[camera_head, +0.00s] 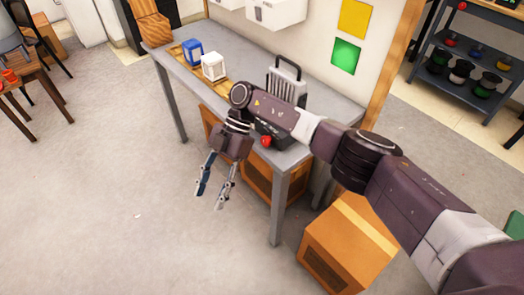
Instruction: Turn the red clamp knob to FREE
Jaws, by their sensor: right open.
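The red clamp knob (266,141) shows as a small red piece on a dark device (282,141) at the front edge of the grey table. My right arm passes in front and hides part of the device, and the knob's setting cannot be read. My right gripper (211,198) is open and empty. It points down in front of the table, to the left of the knob and apart from it. My left gripper is not in view.
The grey table (222,98) also bears a blue box (192,52), a white box (213,67) and a grey handled case (287,82). Wooden crates stand under it, and another crate (347,245) stands at its right.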

